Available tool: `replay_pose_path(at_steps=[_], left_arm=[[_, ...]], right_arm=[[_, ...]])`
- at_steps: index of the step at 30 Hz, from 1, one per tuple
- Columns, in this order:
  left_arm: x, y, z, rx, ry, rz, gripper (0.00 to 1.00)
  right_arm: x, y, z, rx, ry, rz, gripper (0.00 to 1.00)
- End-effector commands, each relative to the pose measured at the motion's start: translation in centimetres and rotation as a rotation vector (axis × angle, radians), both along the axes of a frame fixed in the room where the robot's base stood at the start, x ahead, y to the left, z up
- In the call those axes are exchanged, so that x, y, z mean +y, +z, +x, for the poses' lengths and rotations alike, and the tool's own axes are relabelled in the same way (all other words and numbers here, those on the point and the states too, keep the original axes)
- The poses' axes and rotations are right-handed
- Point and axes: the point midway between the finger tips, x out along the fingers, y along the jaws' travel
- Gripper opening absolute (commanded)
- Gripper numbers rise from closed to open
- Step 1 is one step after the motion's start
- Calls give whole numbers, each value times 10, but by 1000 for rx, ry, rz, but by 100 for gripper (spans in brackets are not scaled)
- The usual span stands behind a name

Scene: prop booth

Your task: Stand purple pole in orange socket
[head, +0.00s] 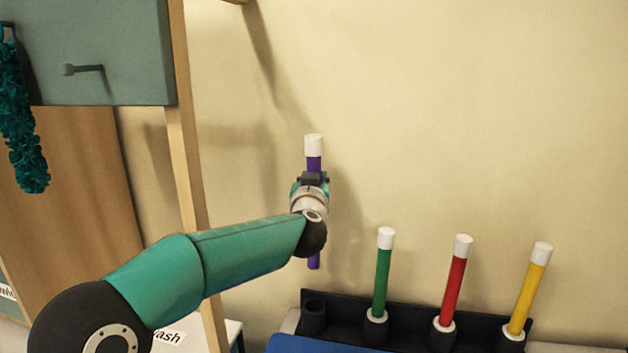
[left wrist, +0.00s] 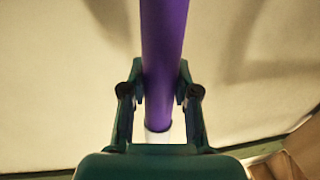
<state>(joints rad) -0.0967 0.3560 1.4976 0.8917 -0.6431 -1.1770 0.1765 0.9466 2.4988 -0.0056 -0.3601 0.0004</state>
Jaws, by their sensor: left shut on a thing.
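The purple pole (head: 314,163) with a white upper end is upright in the air, in front of the wall. My left gripper (head: 312,180) is shut on it, part way along its length. The pole's lower purple end shows below my wrist; its middle is hidden behind the gripper and arm. In the left wrist view the purple pole (left wrist: 163,40) runs between the two fingers (left wrist: 160,100), with its white end near the palm. I see no orange socket in either view. My right gripper is not in view.
A black rack (head: 345,308) at the lower right has an empty black socket (head: 313,316) at its left. Green (head: 382,280), red (head: 454,288) and yellow (head: 527,295) poles stand in it. A wooden post (head: 186,150) and grey-green panel (head: 95,45) are at left.

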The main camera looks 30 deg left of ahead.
Motion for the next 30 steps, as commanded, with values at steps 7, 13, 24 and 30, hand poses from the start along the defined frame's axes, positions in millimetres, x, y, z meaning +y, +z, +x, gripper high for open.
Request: replay_pose_path(at_steps=[7, 13, 24, 30], left_arm=[[0, 0, 0, -1, 1, 0, 0], [0, -1, 0, -3, 1, -1, 0], [0, -53, 0, 3, 1, 2, 0], [1, -92, 0, 3, 2, 1, 0]], right_arm=[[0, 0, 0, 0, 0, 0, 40], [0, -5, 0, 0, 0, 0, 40], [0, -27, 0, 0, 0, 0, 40], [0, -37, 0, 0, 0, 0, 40]])
